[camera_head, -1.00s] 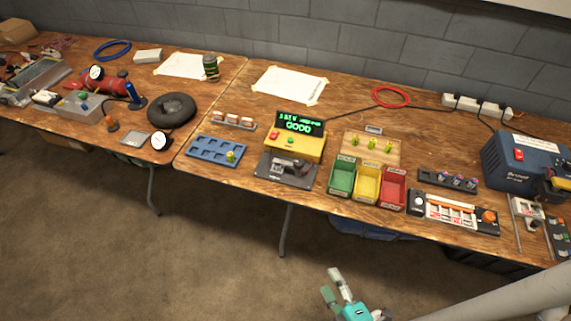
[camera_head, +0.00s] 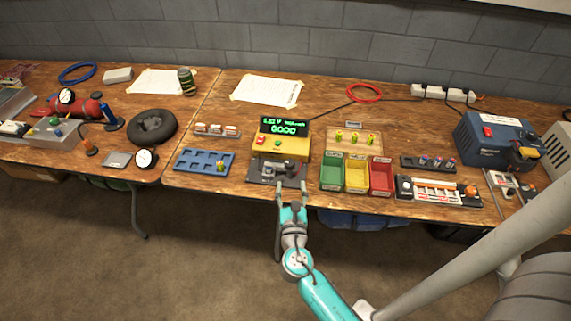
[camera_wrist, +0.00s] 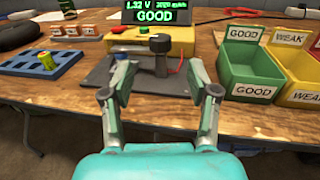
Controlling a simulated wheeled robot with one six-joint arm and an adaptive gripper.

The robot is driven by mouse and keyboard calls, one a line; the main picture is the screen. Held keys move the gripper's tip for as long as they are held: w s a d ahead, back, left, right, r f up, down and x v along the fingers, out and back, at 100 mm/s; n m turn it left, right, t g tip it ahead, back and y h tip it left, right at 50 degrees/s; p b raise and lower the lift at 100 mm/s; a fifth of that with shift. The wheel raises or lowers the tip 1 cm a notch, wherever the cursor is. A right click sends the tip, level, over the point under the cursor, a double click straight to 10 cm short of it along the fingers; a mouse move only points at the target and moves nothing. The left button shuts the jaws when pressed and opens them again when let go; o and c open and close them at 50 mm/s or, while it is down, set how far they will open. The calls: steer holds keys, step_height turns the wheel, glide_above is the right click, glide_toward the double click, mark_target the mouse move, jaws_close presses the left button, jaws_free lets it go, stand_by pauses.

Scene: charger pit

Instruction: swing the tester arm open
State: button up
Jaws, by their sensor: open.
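The yellow tester (camera_head: 281,147) stands on the bench, and its green display reads GOOD. Its dark base plate (camera_head: 262,172) lies in front of it and bears the tester arm (camera_head: 285,167), a dark arm with a black knob. In the wrist view the black knob (camera_wrist: 160,43) stands upright beyond the fingers, near the middle. My gripper (camera_head: 288,189) is at the bench's front edge, just in front of the base plate. In the wrist view my gripper (camera_wrist: 160,88) is open and empty, its fingers apart on either side of the knob's line. Whether a cell sits under the arm is unclear.
Green (camera_head: 332,174), yellow (camera_head: 356,176) and red (camera_head: 380,178) bins stand to the right of the tester. A blue tray (camera_head: 204,160) with one yellow-green cell (camera_head: 220,166) lies to the left. A wooden block (camera_head: 354,141) holds several cells behind the bins.

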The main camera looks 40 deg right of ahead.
mark_target(290, 167)
steer(key=x, duration=1)
jaws_close()
